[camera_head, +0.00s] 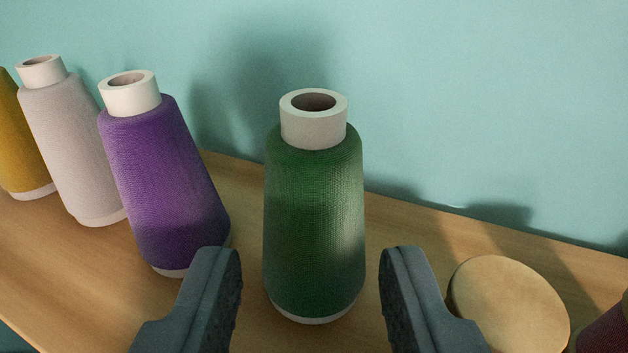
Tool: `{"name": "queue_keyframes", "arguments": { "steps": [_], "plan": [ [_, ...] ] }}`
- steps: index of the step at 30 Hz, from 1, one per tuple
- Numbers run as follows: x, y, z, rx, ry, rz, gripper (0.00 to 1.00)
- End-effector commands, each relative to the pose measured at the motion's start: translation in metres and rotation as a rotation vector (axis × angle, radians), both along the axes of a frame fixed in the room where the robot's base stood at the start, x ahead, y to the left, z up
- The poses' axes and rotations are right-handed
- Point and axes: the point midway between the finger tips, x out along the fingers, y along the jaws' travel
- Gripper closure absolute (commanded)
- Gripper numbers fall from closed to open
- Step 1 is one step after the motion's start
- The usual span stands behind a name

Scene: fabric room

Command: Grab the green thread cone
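The green thread cone (314,220) stands upright on a wooden shelf (420,225), in the middle of the view. It has a white hollow top and a white base rim. My gripper (312,285) is open, with one dark finger to the left of the cone's lower part and one to the right. A gap shows between each finger and the cone in the picture. I cannot tell how deep the cone sits between the fingers.
A purple cone (165,180) stands close to the left finger, with a pale pink cone (75,150) and a yellow cone (20,150) farther left. A round wooden disc (508,300) is near the right finger. A dark red object (608,330) shows at the right edge. A teal wall (480,100) rises behind.

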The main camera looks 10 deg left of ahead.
Motion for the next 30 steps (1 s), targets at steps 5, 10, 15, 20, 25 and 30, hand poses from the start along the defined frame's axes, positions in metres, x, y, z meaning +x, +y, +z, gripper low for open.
{"name": "queue_keyframes", "arguments": {
  "steps": [5,10,15,20,25,30],
  "plan": [
    [0.01,0.001,-0.003,0.0,0.001,-0.001,0.62],
    [0.029,0.004,-0.01,-0.001,0.004,0.0,0.62],
    [0.042,0.007,-0.011,-0.001,0.001,0.0,0.62],
    [0.049,0.008,-0.015,0.001,0.003,0.001,0.62],
    [0.049,0.008,-0.015,0.001,0.002,0.001,0.62],
    [0.049,0.009,-0.015,0.0,0.001,0.001,0.91]
  ]
}}
